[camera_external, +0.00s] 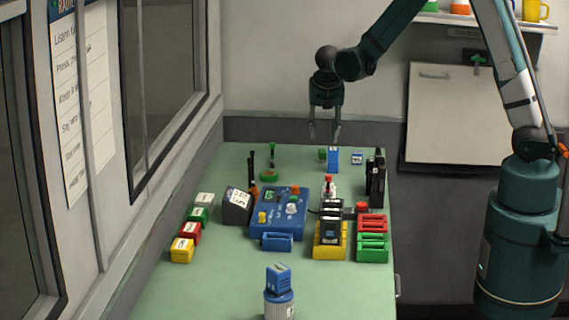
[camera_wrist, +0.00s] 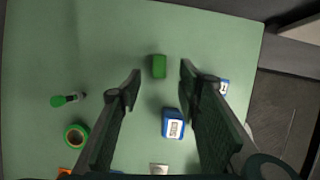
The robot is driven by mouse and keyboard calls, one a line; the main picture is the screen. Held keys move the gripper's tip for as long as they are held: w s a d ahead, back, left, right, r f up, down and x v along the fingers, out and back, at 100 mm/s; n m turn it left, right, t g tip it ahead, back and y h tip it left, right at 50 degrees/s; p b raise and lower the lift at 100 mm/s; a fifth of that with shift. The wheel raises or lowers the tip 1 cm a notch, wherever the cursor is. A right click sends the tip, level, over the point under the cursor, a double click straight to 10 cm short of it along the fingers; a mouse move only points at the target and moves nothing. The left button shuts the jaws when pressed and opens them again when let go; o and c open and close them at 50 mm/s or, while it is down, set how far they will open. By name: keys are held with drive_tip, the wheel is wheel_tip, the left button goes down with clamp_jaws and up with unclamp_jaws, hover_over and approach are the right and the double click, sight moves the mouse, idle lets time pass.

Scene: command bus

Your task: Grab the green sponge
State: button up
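The green sponge is a small green block (camera_wrist: 159,66) lying on the green table in the wrist view. It sits ahead of and between the two fingers of my gripper (camera_wrist: 160,75). In the external view the green block (camera_external: 322,154) is at the far part of the table, just left of a blue box. My gripper (camera_external: 324,134) hangs above it there, pointing down. The fingers are spread apart with nothing between them. My gripper and the green block are apart.
A blue box with a white label (camera_wrist: 173,123) stands close to the green block. A green tape ring (camera_wrist: 76,135) and a green-handled item (camera_wrist: 66,99) lie to the left. A blue control panel (camera_external: 280,212) and coloured trays fill mid-table. The table around the green block's far side is clear.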

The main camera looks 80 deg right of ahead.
sight(322, 150)
drive_tip(key=shift+x, duration=1.3)
drive_tip(key=shift+b+x, duration=0.7)
drive_tip(key=shift+x, duration=1.9)
drive_tip(key=c, duration=0.8)
